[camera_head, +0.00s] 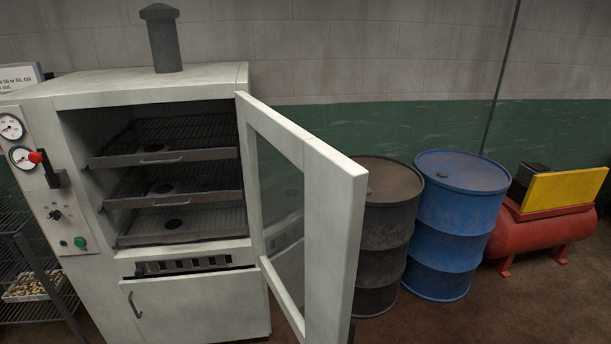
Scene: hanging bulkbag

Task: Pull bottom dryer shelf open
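The dryer (75,95) is a pale cabinet at the left of the head view. Its glass door (335,215) stands wide open, swung out to the right. Three dark wire shelves sit inside, one above another. The middle shelf (170,188) and top shelf (160,158) also have small handles at the front. All three front rails lie near the cabinet opening. My gripper does not show.
A dark drum (390,225) and a blue drum (455,225) stand right of the open door. A red tank (540,232) is further right. A wire rack (25,260) with a tray stands at the left. A lower cabinet door (200,308) is shut.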

